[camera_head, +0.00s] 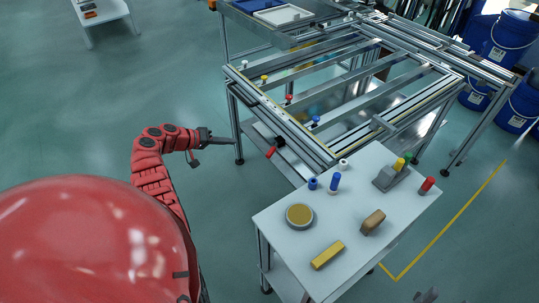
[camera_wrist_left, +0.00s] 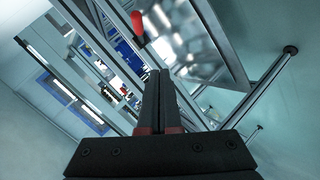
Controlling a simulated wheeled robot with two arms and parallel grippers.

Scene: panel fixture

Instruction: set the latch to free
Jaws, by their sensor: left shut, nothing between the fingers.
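The latch shows as a red handle (camera_head: 271,152) with a dark mount, on the near edge of the aluminium panel frame (camera_head: 300,138). The handle hangs down and toward the left. Its exact setting is too small to tell. My left gripper (camera_head: 234,141) is shut and empty, to the left of the handle and apart from it. In the left wrist view a red handle (camera_wrist_left: 137,27) appears above and a little left of my shut fingertips (camera_wrist_left: 160,74), with a gap between.
A white side table (camera_head: 285,240) holds a round tin (camera_head: 299,215), a yellow block (camera_head: 327,254), a brown block (camera_head: 373,222) and several small pegs. Blue buckets (camera_head: 508,45) stand at the far right.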

